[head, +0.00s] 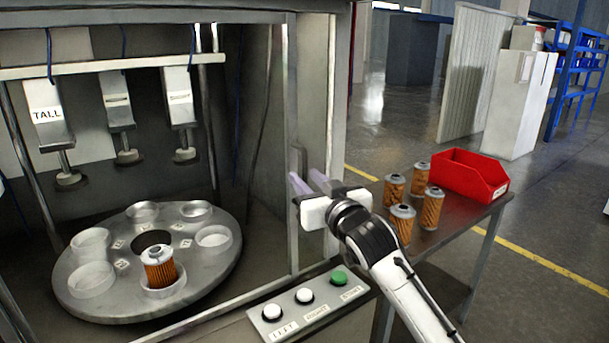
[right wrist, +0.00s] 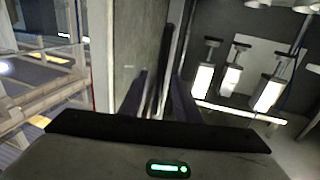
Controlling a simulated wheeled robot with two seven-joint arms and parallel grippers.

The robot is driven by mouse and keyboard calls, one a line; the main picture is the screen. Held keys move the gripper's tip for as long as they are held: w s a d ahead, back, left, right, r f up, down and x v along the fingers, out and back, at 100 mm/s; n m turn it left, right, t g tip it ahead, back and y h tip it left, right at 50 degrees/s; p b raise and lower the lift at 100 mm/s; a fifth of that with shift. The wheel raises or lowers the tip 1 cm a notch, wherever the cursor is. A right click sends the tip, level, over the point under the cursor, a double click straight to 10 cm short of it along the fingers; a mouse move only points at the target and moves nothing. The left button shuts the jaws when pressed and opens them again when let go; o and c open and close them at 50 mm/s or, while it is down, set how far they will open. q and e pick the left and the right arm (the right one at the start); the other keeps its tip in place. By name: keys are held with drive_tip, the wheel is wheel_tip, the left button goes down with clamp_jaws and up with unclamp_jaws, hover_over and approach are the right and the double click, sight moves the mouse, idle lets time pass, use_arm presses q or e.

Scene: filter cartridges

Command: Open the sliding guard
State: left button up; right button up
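The sliding guard's upright frame (head: 290,120) stands at the right side of the machine's front opening. A small bar handle (head: 300,157) shows beside it. I cannot tell how much of the opening a clear pane covers. My right gripper (head: 305,182) is at this handle, its two pale purple fingers apart and pointing at the machine. In the right wrist view, my gripper's fingers (right wrist: 160,98) are spread, with upright bars showing between them. Whether they touch the handle is unclear. My left gripper is not in view.
Inside, a round turntable (head: 205,255) has several cups, one holding an orange filter cartridge (head: 158,268). Presses (head: 118,115) hang above. A button panel (head: 305,305) lies below my right gripper. A side table (head: 455,222) carries several cartridges and a red bin (head: 468,175).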

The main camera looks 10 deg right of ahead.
drive_tip(key=shift+w+a, duration=0.15)
drive_tip(key=shift+w, duration=0.75)
clamp_jaws()
